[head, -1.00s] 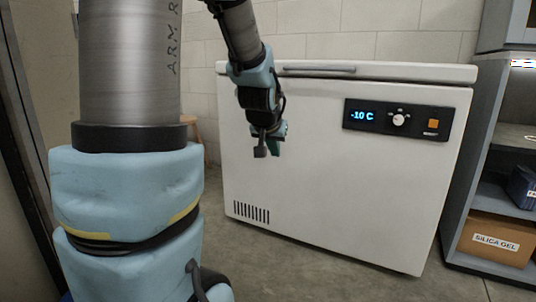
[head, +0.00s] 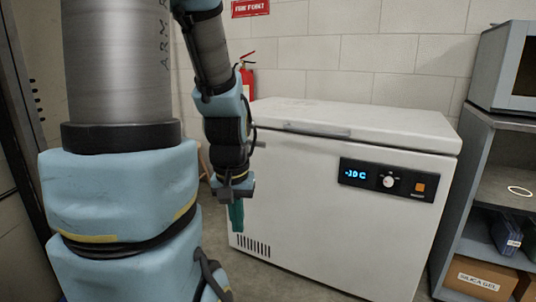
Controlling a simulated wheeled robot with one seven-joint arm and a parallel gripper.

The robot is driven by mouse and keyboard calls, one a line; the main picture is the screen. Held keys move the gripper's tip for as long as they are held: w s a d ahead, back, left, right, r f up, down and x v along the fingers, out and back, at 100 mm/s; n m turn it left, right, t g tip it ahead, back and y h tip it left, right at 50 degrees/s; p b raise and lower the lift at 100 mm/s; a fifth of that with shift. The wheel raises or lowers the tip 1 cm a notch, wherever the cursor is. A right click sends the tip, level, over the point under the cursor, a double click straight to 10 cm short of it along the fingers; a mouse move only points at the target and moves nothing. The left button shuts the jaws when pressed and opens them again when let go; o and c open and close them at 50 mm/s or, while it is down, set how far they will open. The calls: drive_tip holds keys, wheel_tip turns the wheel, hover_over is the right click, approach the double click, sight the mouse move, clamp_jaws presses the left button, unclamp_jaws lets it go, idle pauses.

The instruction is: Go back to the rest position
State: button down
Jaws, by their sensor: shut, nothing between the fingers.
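My gripper (head: 236,215) hangs at the end of my arm, pointing down, left of the middle in the head view. Its teal-green fingers are together and nothing shows between them. It is in front of the left part of the white chest freezer (head: 330,225) in the picture. I cannot tell how far it is from the freezer's front. The freezer lid (head: 350,120) is closed, and its control panel (head: 388,179) has a lit blue display, blurred here.
A grey shelf unit (head: 500,180) stands right of the freezer, with a box labelled silica gel (head: 480,282) low down. A red fire extinguisher (head: 247,85) is behind the freezer at the left, under a red sign (head: 251,8). A little bare floor (head: 290,285) shows in front.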

wheel_tip(320, 180, up, 20)
drive_tip(key=p, duration=1.7)
drive_tip(key=shift+p, duration=0.4)
